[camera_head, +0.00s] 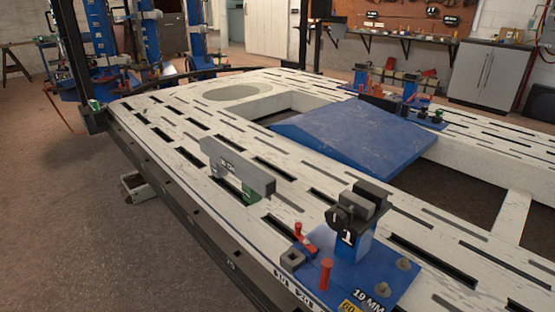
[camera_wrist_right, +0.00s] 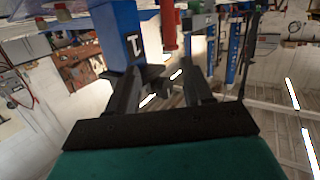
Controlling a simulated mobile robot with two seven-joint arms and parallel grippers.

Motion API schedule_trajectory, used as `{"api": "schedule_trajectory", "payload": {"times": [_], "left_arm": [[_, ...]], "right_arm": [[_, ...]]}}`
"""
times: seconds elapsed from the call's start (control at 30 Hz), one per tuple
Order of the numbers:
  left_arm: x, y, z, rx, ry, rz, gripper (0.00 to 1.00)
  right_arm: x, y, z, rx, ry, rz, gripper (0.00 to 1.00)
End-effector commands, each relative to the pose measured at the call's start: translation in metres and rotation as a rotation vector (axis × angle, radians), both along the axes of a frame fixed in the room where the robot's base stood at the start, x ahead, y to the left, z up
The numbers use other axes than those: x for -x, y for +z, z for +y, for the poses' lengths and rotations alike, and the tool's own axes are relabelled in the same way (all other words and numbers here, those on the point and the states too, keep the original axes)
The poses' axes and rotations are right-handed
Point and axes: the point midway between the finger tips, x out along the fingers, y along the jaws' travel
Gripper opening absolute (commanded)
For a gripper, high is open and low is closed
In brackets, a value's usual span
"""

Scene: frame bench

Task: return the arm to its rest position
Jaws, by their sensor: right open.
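My right gripper (camera_wrist_right: 163,82) shows close up in the right wrist view, its two dark fingers apart. I see nothing held between them. A blue post (camera_wrist_right: 118,32) marked "1" stands beyond the fingers in that view, which looks turned upside down. A red pin (camera_wrist_right: 170,25) is beside it. In the head view the post (camera_head: 356,244) carries a dark clamp (camera_head: 362,200) on top and stands on a blue plate (camera_head: 345,285). I cannot make out either gripper in the head view, and the left one shows nowhere.
A white slotted frame bench (camera_head: 180,135) fills the middle. A grey bar-like piece (camera_head: 237,170) with a green block is on its near side. A blue ramp-like panel (camera_head: 355,135) lies farther back. Blue towers (camera_head: 148,38) stand behind. Bare floor (camera_head: 70,210) is at left.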

Motion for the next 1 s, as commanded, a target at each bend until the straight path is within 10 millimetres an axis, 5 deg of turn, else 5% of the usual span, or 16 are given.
{"api": "schedule_trajectory", "payload": {"times": [0.63,1.0], "left_arm": [[0.0,0.001,0.0,0.0,0.0,-0.001,0.75],[0.001,0.07,0.012,-0.025,0.022,-0.011,0.75]], "right_arm": [[0.135,0.077,0.048,0.002,0.106,0.437,0.51],[0.137,0.139,0.032,0.027,0.069,0.437,0.51]]}}
